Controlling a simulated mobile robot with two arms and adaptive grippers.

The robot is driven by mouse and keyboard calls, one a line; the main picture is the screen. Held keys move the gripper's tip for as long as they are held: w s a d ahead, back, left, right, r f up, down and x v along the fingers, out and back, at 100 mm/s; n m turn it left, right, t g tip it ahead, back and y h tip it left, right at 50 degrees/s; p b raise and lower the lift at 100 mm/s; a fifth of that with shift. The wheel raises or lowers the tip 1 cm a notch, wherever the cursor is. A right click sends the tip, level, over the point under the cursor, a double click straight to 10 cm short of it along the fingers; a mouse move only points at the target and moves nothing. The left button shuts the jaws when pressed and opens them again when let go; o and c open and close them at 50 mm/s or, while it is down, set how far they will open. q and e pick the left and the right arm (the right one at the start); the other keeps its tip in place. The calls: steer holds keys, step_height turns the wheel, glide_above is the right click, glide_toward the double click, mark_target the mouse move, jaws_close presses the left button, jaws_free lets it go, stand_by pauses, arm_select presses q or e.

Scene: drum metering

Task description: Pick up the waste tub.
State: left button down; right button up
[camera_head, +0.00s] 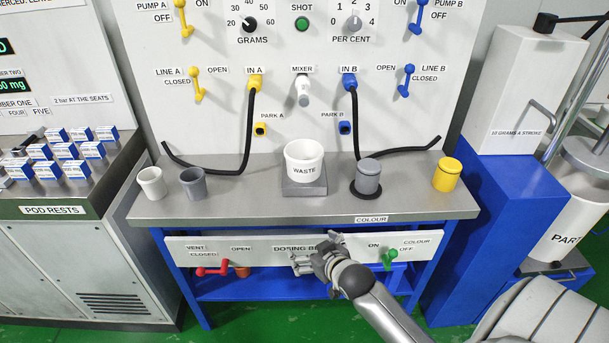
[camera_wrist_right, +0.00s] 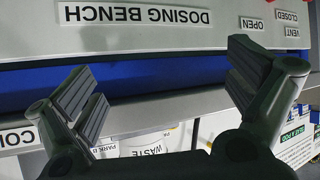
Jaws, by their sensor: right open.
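The waste tub (camera_head: 304,161) is a white, round, open-topped tub marked WASTE. It stands upright on a grey square block (camera_head: 304,189) in the middle of the bench top. Part of it also shows low in the right wrist view (camera_wrist_right: 174,138), partly hidden by my gripper's body. My right gripper (camera_head: 312,257) is in front of the bench's front panel, below the bench top and nearer to me than the tub. In the right wrist view its two fingers (camera_wrist_right: 168,92) are wide apart with nothing between them. My left gripper is not in view.
On the bench top (camera_head: 230,204), a white cup (camera_head: 151,183) and grey cup (camera_head: 193,184) stand left of the tub. Black hoses (camera_head: 250,130) hang behind. The front panel (camera_head: 260,247) carries red and green handles.

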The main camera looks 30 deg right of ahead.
steer(key=shift+t, duration=0.9)
steer(key=r, duration=0.2)
steer(key=w+r+b, duration=0.1)
steer(key=r, duration=0.1)
steer(key=w+r, duration=0.1)
steer(key=r, duration=0.2)
steer(key=shift+d, duration=0.25)
steer(key=m+t+h, duration=0.1)
steer(key=t, duration=0.3)
glide_toward(297, 142)
steer(key=s+a, duration=0.1)
steer(key=s, duration=0.4)
steer(key=w, duration=0.4)
steer(key=shift+w+d, duration=0.25)
steer(key=shift+d, duration=0.05)
steer(key=shift+w+d+f, duration=0.1)
steer(key=shift+w+d, duration=0.1)
steer(key=shift+w, duration=0.6)
steer(key=shift+w+d+f, duration=0.1)
steer(key=shift+w+d, duration=0.05)
steer(key=shift+w, duration=0.65)
steer(key=shift+w+d+f, duration=0.1)
steer(key=shift+w+d, duration=0.1)
steer(key=shift+w, duration=1.1)
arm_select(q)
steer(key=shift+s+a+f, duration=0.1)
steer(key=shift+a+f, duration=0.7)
arm_select(e)
steer(key=c, duration=0.9)
